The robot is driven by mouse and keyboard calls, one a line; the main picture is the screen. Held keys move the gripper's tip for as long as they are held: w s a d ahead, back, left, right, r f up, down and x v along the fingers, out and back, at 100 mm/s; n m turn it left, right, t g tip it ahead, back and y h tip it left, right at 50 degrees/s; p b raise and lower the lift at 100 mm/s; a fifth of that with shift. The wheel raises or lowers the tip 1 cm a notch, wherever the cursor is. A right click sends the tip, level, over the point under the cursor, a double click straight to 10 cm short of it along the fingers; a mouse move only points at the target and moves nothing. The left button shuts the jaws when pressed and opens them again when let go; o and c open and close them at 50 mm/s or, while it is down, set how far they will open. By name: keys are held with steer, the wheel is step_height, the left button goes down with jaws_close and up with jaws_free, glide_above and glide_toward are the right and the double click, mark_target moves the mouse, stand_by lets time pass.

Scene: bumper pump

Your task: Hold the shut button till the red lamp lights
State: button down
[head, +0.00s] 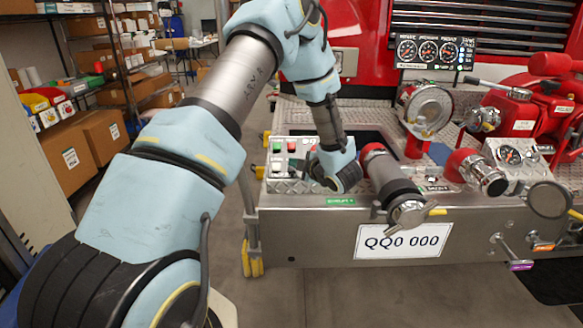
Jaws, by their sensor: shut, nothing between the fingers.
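A small metal control box (284,184) sits on the bumper deck, left of the middle. Its upper face has a green round-topped piece (277,147) and a red one (291,147), with smaller pale and dark controls below. The labels are too small to read, so I cannot tell which is the shut button or whether the red lamp is lit. My gripper (315,171) is shut and empty at the box's right side, pointing down toward it. My wrist hides part of the box and most of the fingers, so contact with a button cannot be told.
A large hose fitting (394,186) juts forward just right of my wrist. Red valves and gauges (429,51) crowd the right side. Shelves with cartons (103,131) line the left. The floor in front is clear.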

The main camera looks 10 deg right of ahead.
steer(key=shift+w+f+b, duration=0.2)
steer(key=shift+f+b, duration=0.15)
steer(key=shift+f, duration=0.05)
stand_by(0.4)
steer(key=shift+r, duration=0.1)
stand_by(2.7)
steer(key=shift+s+r+p, duration=0.4)
steer(key=shift+s+r, duration=0.05)
steer(key=shift+r, duration=0.25)
steer(key=s+r, duration=0.1)
steer(key=r+p, duration=0.1)
steer(key=r, duration=0.1)
steer(key=s+r+p, duration=0.1)
steer(key=shift+s+a+r, duration=0.15)
steer(key=shift+s+a, duration=0.1)
steer(key=shift+s, duration=0.05)
